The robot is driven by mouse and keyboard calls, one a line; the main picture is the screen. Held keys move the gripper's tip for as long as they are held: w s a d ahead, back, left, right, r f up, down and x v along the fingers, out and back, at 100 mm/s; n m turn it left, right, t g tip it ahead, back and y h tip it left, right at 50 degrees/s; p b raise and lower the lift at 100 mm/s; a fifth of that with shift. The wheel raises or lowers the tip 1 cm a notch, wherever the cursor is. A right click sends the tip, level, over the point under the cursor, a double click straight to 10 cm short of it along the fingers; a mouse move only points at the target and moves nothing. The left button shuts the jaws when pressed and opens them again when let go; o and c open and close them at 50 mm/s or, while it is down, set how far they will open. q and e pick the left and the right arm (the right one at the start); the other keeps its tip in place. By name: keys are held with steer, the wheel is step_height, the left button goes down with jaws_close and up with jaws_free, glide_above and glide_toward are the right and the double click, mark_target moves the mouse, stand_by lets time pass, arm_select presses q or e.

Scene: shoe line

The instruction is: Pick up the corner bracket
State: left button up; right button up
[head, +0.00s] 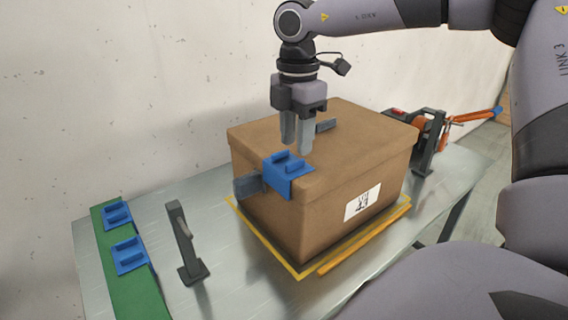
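One blue corner bracket (290,176) sits over the top front-left corner of the cardboard box (250,208), with raised ribs on its top. Two more blue brackets lie on the green mat at the left, one farther back (117,214) and one nearer (129,255). My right gripper (296,147) points down over the box top. Its two grey fingers are apart, with nothing visible between them. Its fingertips appear just above and behind the bracket on the box; I cannot tell if they touch anything. My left gripper is not in view.
The box stands within a yellow frame (262,245) on the metal table (235,292). A dark upright stand (187,245) is left of the box. A strapping tool with orange handle (472,116) is behind right.

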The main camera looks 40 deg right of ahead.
mark_target(293, 162)
steer(key=f, duration=0.4)
steer(key=shift+w+a, duration=0.1)
steer(key=shift+w, duration=0.1)
jaws_close()
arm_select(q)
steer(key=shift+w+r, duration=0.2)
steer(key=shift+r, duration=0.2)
arm_select(e)
steer(key=shift+r, duration=0.1)
